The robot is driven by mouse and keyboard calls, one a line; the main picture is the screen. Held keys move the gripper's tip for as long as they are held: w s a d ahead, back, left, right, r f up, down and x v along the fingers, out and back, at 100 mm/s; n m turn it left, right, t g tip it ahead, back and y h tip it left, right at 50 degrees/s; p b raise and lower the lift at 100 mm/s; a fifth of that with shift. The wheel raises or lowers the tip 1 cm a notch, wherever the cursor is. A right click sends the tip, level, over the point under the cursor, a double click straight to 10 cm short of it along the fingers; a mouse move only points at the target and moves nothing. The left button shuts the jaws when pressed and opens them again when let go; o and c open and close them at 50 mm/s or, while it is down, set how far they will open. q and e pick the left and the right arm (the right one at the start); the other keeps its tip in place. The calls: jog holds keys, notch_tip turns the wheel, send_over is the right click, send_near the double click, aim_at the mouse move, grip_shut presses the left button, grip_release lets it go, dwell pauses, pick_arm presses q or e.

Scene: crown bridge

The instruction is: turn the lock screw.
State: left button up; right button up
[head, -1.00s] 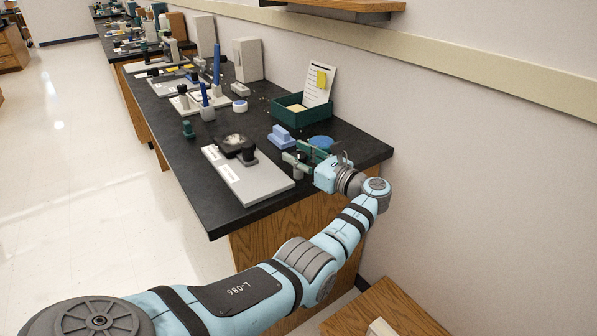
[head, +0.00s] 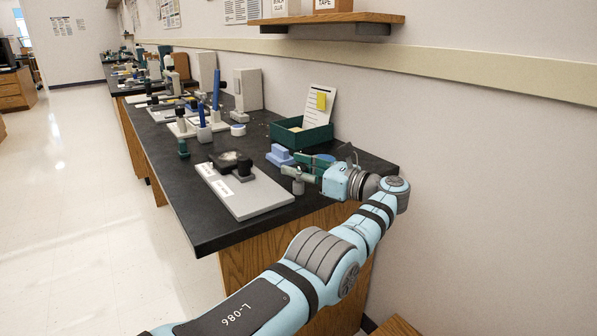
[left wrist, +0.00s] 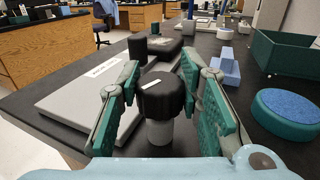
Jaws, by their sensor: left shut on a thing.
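My left gripper (head: 305,173) is at the near right end of the black bench, just right of a grey plate (head: 262,201). In the left wrist view its two green finger pads stand either side of a black knob (left wrist: 163,97) with a white mark on top, and they are shut on it. The knob sits on a pale grey stem (left wrist: 159,132), whose lower part (head: 298,187) shows below the fingers in the head view. I take this knob for the lock screw. I cannot tell whether the stem touches the bench. My right gripper is out of view.
A black fixture (head: 232,160) stands on the plate. Behind my gripper are a blue block (head: 280,156), a green tray (head: 290,137) and a round blue-topped green pad (left wrist: 290,112). The wall lies close on the right. More instruments fill the bench further back.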

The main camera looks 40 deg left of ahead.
aim_at(299, 167)
pick_arm(q)
jog(key=o, duration=1.2)
notch_tip(299, 167, up, 10)
jog(key=shift+f, duration=0.1)
